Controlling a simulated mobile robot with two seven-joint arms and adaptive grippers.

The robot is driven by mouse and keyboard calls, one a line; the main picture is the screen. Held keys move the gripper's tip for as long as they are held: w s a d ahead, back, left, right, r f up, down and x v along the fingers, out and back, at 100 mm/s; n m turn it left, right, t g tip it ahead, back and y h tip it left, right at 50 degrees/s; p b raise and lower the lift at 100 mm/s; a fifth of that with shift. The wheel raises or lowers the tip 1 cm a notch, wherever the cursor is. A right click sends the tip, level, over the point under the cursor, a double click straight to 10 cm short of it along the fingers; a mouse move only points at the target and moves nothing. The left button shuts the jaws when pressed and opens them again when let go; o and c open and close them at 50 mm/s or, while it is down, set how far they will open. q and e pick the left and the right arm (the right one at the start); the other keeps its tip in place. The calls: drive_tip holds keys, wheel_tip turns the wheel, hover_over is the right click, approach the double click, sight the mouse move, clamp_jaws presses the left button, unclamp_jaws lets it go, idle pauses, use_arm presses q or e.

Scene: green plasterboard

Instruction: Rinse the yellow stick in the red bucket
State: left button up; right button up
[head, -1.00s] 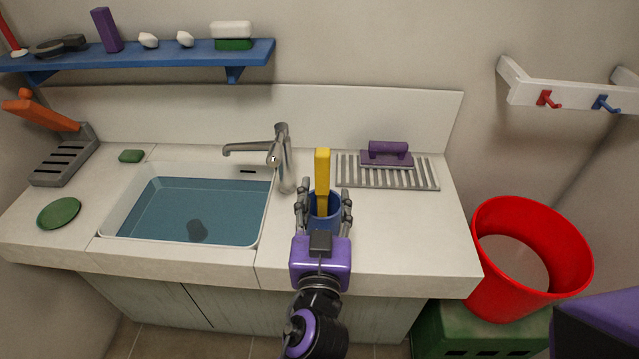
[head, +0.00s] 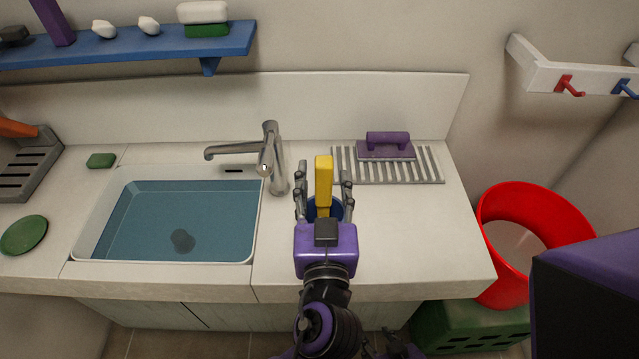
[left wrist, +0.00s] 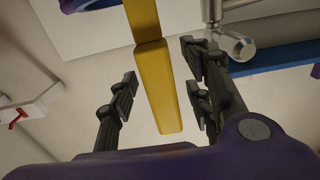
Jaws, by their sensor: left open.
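The yellow stick (head: 323,182) stands upright in a blue cup (head: 337,210) on the counter, right of the sink. My left gripper (head: 324,183) is open, one finger on each side of the stick. Its purple palm hides most of the cup. In the left wrist view the stick (left wrist: 158,90) passes between the spread fingers (left wrist: 160,85), with a gap on both sides. The red bucket (head: 515,205) stands right of the counter with greyish contents, partly hidden by a dark purple part of mine. My right gripper is out of view.
The sink (head: 85,245) holds water with a dark spot in it. The tap (head: 272,160) stands close left of the stick. A purple float (head: 386,148) lies on the rack (head: 437,170) behind. A green crate (head: 465,325) is below the bucket. The counter's right front is clear.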

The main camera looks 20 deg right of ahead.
sight(324, 161)
use_arm(q)
drive_tip(key=shift+s+a, duration=0.1)
drive_tip(key=shift+c, duration=1.3)
clamp_jaws()
drive_tip(key=shift+r, duration=0.1)
wheel_tip(324, 161, up, 10)
drive_tip(key=shift+f+p, duration=0.1)
drive_tip(key=shift+p, duration=0.25)
drive_tip(key=c, duration=0.5)
unclamp_jaws()
drive_tip(key=shift+c, duration=0.2)
clamp_jaws()
